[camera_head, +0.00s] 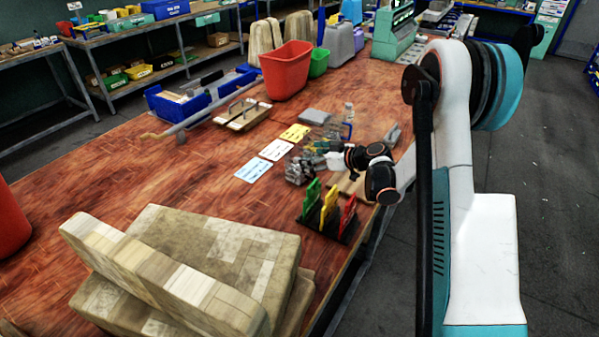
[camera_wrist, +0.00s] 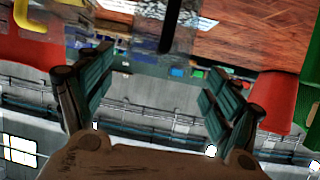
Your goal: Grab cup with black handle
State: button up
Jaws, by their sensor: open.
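In the wrist view a see-through, blurry shape that looks like a clear cup (camera_wrist: 188,30) is at the top middle, with an upright black bar, likely its handle (camera_wrist: 172,24), in front. My gripper (camera_wrist: 157,75) is open, its teal fingers spread wide to either side below the cup, with nothing gripped between them. In the head view my gripper (camera_head: 322,150) is low over the right side of the wooden table, among small cluttered items. My wrist partly blocks the view there, and I cannot clearly make out the cup.
Red, yellow and green upright pieces (camera_head: 328,209) stand in front of my wrist. A clear bottle (camera_head: 348,113) stands behind it. Colored cards (camera_head: 276,150) lie to the left. A red bin (camera_head: 286,70) is farther back. Stacked blocks (camera_head: 190,265) fill the front. The left tabletop is mostly clear.

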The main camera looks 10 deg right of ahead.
aim_at(290, 154)
jog(key=b+x, duration=0.1)
jog(key=x, duration=0.1)
jog(key=b+x, duration=0.1)
jog(key=x, duration=0.2)
jog(key=shift+w+f, duration=0.3)
jog(key=shift+w, duration=0.05)
jog(key=shift+r, duration=0.1)
jog(key=c, duration=1.6)
jog(key=shift+r, duration=0.15)
notch_tip(290, 154, up, 20)
jog(key=p, duration=0.6)
jog(key=shift+f, duration=0.2)
